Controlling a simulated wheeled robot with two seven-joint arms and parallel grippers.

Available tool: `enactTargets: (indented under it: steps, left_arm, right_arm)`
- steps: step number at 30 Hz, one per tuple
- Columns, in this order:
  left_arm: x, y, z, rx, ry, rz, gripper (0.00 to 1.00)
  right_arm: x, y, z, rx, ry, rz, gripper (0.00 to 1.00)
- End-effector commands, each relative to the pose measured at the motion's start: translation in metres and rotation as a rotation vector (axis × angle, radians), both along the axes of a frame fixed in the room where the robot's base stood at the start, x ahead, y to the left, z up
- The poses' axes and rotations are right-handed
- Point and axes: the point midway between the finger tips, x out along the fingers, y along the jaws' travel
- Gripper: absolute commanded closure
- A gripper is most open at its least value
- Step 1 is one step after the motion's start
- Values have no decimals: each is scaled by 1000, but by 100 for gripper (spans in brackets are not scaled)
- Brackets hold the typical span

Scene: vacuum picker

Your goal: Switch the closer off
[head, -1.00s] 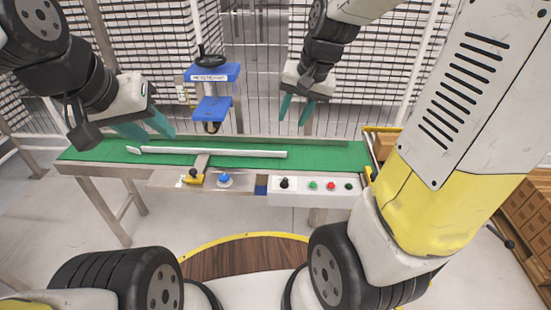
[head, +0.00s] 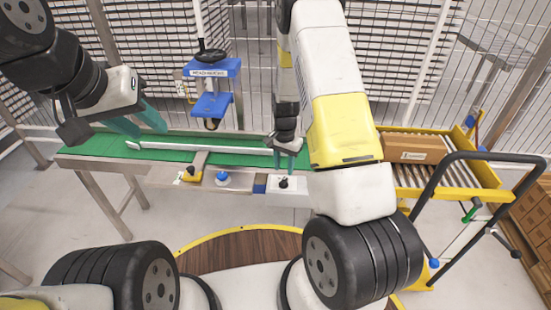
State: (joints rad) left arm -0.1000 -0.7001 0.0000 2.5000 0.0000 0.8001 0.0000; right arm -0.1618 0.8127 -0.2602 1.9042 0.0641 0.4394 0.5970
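The white control panel (head: 274,198) is on the front edge of the conveyor, and a black knob (head: 284,182) stands on it. The panel's right part is hidden behind my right arm. My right gripper (head: 289,165) points down just above and behind the knob, with its teal fingers apart and nothing visible between them. I cannot tell whether it touches the knob. A blue machine head (head: 212,68) with a black handwheel stands behind the green belt. My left gripper (head: 146,131) is open and empty over the left part of the belt.
A blue button (head: 222,178) and a yellow part (head: 189,174) sit left of the panel. A light rail (head: 220,149) runs along the green belt (head: 90,150). At right, a yellow roller cart (head: 460,190) holds a cardboard box (head: 415,147).

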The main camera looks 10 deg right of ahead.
Motion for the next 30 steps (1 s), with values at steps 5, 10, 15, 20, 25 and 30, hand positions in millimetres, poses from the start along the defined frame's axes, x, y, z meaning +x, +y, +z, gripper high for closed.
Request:
enactTargets:
  steps: [5, 10, 15, 20, 25, 30]
  left_arm:
    - [0, 0, 0, 0, 0, 0, 64]
    - [0, 0, 0, 0, 0, 0, 64]
    - [0, 0, 0, 0, 0, 0, 64]
    - [0, 0, 0, 0, 0, 0, 64]
    - [0, 0, 0, 0, 0, 0, 64]
    - [0, 0, 0, 0, 0, 0, 64]
  right_arm:
    - [-1, 0, -31, 0, 4, 0, 64]
    - [-1, 0, -51, 0, 2, 0, 64]
    - [0, 0, -58, 1, 0, 1, 64]
    - [0, 0, -58, 1, -1, 1, 64]
    - [0, 0, -58, 1, -1, 1, 87]
    - [0, 0, -58, 1, -1, 1, 100]
